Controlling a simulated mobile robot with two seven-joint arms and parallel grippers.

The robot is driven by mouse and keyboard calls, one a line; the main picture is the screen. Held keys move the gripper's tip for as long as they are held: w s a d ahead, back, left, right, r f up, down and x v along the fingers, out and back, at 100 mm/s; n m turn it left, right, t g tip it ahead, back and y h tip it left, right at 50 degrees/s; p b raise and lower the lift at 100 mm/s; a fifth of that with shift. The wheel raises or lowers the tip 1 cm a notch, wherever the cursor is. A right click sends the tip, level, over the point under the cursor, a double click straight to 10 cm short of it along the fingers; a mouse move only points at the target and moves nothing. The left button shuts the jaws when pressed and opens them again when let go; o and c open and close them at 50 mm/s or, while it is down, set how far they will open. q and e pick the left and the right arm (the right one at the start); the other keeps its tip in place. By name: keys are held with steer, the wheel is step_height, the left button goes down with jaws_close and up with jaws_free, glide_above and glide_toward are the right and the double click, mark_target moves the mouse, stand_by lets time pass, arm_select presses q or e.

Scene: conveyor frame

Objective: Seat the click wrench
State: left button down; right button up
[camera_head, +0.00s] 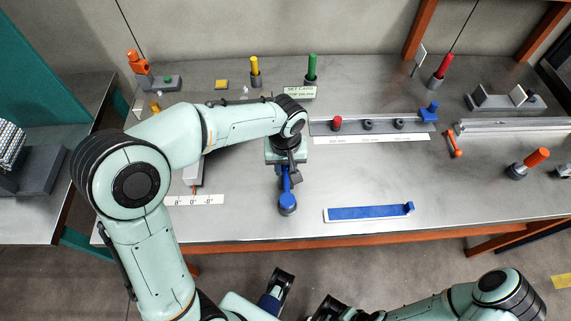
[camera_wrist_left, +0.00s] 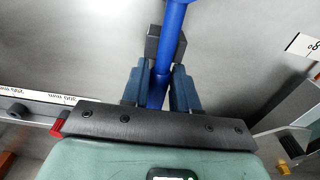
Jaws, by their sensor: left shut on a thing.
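The click wrench (camera_head: 287,182) is blue with a rounded end toward the table's front. My left gripper (camera_head: 285,158) is shut on it, pointing down over the middle of the table. In the left wrist view the blue shaft (camera_wrist_left: 174,35) runs between the blue fingers (camera_wrist_left: 159,90), with a dark block beside it. Whether the wrench touches the table is unclear. A blue strip (camera_head: 368,212) with a raised block at its right end lies on a white base to the right. Part of my right arm shows at the bottom; its fingertips cannot be made out clearly.
A grey rail (camera_head: 355,127) carries a red knob (camera_head: 337,122), dark knobs and a blue block (camera_head: 429,112). A set card (camera_head: 299,92) stands behind my arm. Upright yellow (camera_head: 254,66), green (camera_head: 312,66) and red (camera_head: 444,66) handles stand at the back. The front right surface is mostly clear.

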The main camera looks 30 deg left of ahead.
arm_select(q)
steer(key=c, duration=0.8)
jaws_free()
steer(key=r+p, duration=0.1)
steer(key=r, duration=0.5)
steer(key=r+p, duration=0.1)
steer(key=r, duration=0.6)
steer(key=shift+s+d+r, duration=0.1)
steer(key=shift+s+r, duration=0.05)
steer(key=shift+s, duration=0.05)
arm_select(e)
steer(key=shift+w+r, duration=0.15)
steer(key=shift+r, duration=0.45)
steer(key=shift+w+r, duration=0.15)
steer(key=shift+r, duration=0.45)
